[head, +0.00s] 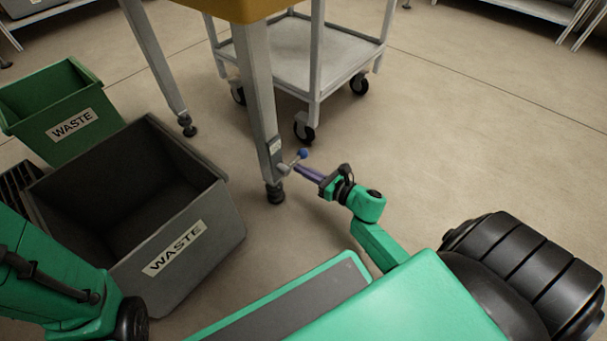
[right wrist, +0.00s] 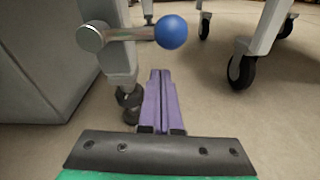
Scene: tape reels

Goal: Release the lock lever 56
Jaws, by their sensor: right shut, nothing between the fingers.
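The lock lever (head: 292,163) is a short metal arm with a blue ball at its end, on the lower part of a grey table leg (head: 262,110). It sticks out to the right of the leg. In the right wrist view the lever (right wrist: 130,34) lies about level across the top, its blue ball to the right. My right gripper (head: 298,168) has purple fingers, shut and empty, pointing at the leg just below the ball. In the right wrist view its fingertips (right wrist: 160,72) appear below the lever; I cannot tell whether they touch it. My left gripper is not in view.
A grey waste bin (head: 215,238) stands left of the leg, with a green waste bin (head: 30,95) behind it. A white wheeled cart (head: 335,55) stands behind the leg, its casters near it. The floor to the right (head: 480,120) is clear.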

